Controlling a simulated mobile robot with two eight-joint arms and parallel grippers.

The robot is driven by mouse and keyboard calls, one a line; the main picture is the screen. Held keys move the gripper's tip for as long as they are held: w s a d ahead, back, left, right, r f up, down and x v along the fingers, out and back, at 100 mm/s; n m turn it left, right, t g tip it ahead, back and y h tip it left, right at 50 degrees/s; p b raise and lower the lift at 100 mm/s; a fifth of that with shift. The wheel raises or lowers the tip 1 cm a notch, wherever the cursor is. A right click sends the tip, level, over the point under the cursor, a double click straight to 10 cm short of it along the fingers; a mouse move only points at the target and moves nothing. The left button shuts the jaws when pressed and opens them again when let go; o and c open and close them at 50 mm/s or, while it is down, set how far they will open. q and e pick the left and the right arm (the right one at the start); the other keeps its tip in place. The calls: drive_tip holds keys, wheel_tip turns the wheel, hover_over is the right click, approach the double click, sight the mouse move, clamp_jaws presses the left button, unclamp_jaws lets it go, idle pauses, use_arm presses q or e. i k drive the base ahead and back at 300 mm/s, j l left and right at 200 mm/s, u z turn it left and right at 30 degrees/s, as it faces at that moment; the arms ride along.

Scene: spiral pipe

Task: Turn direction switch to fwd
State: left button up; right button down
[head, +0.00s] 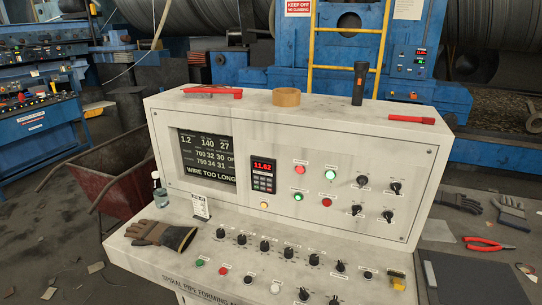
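A pale grey control console (310,135) fills the middle of the head view. Several black rotary switches are on the right of its upright face, such as an upper one (395,187) and a lower one (356,210). A row of black knobs (264,245) runs across the sloped front panel, with more knobs (303,294) at the bottom edge. The labels are too small to read, so I cannot tell which is the direction switch or its setting. Neither of my grippers is in view.
A tape roll (286,97), flashlight (359,83) and red tools (412,119) are on top. Red-handled pliers (488,244) and gloves (510,212) lie on the right surface. A red cart (105,175) stands left.

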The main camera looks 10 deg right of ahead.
sight(395, 186)
drive_tip(key=z, duration=1.45)
